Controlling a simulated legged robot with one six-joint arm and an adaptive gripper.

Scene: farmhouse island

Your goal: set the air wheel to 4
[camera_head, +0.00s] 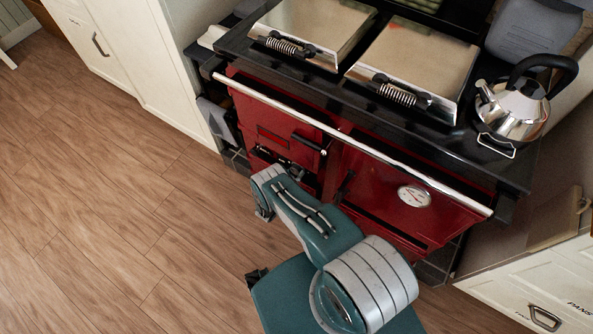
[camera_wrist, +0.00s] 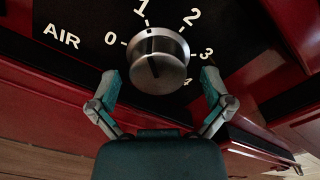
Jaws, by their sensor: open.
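The air wheel (camera_wrist: 160,73) is a round silver knob on a black plate lettered AIR, in the upper middle of the wrist view. The numbers 0, 1, 2 and 3 run around it from left to right, with the 4 (camera_wrist: 187,82) low on its right side, partly covered. A dark mark on its rim lies near the 1, and a short dark line shows on its face. My gripper (camera_wrist: 160,82) is open, one finger on each side of the wheel, with a visible gap on both sides. In the head view the wheel and the fingers are hidden or too small to make out.
The red range cooker (camera_head: 425,188) has a chrome rail (camera_head: 350,142) along its front, above my arm. A steel kettle (camera_head: 512,108) stands on its right end. Cream cabinets flank the cooker. The wooden floor (camera_head: 100,190) at left is clear.

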